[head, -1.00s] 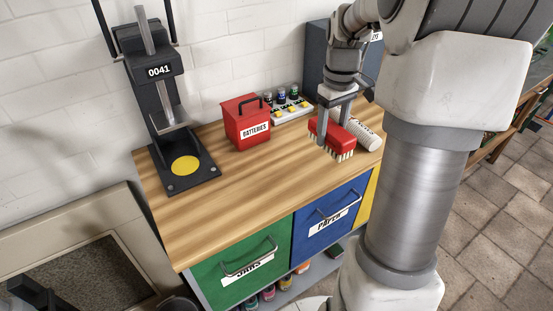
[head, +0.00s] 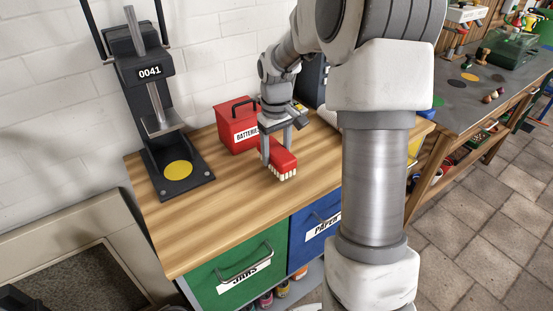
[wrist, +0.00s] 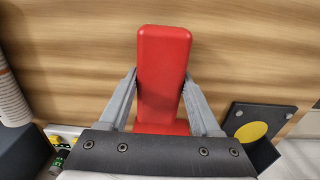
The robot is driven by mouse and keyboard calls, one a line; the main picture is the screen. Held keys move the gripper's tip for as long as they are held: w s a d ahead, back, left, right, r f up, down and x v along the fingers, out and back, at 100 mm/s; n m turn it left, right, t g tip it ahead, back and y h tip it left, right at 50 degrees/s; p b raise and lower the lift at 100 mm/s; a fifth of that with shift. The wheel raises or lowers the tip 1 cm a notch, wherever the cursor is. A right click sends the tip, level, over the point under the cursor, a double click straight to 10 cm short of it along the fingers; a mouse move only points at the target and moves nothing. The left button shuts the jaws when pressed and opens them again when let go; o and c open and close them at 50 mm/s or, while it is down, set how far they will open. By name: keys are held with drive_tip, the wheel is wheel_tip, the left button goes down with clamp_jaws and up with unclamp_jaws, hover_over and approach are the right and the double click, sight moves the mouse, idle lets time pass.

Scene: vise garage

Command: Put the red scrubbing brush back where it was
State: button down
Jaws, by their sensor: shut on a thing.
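The red scrubbing brush (head: 284,162) has pale bristles that point down. My gripper (head: 275,150) is shut on it, with one finger on each side. The brush is over the wooden worktop (head: 215,205), in front and to the right of the red batteries box (head: 238,137). I cannot tell whether its bristles touch the wood. In the wrist view the red back of the brush (wrist: 163,65) lies between the fingertips of my gripper (wrist: 161,78), with wood grain beyond it. The bristles are hidden there.
A black press with a yellow disc (head: 178,171) stands at the left. Green (head: 236,270) and blue (head: 316,228) drawers are below the top. My arm hides much of the worktop's right end. The front left of the top is clear. A grey workbench (head: 470,95) stands at the right.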

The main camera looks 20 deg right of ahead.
sight(276, 150)
wheel_tip(276, 150, down, 2)
drive_tip(key=shift+f, duration=0.15)
drive_tip(key=shift+c, duration=0.4)
unclamp_jaws()
wheel_tip(276, 150, up, 12)
drive_tip(key=shift+r+p, duration=0.1)
drive_tip(key=shift+p, duration=0.9)
drive_tip(key=shift+s, duration=0.1)
